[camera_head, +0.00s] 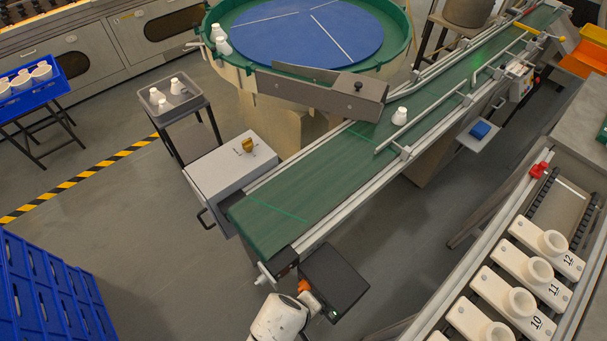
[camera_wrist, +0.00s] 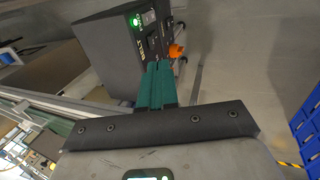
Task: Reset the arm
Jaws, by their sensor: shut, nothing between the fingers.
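My gripper (camera_wrist: 155,86) shows in the wrist view with its two teal fingers together and nothing between them. Ahead of the fingers stands a dark control box (camera_wrist: 102,45) with a lit green lamp (camera_wrist: 135,21), a BELT label and an orange knob (camera_wrist: 177,51). I cannot tell whether the fingers touch the box. In the head view, the dark control box (camera_head: 336,273) sits beside the near end of the green conveyor belt (camera_head: 300,188). My white arm rises at the bottom edge there, close to the box; the fingers cannot be made out in that view.
A white bulb-like piece (camera_head: 399,116) stands on the belt. A blue round turntable (camera_head: 308,35) is behind it. Numbered white holders (camera_head: 522,306) line a rack at the right. Blue crates (camera_head: 45,290) stand at lower left. The grey floor (camera_head: 150,235) between is clear.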

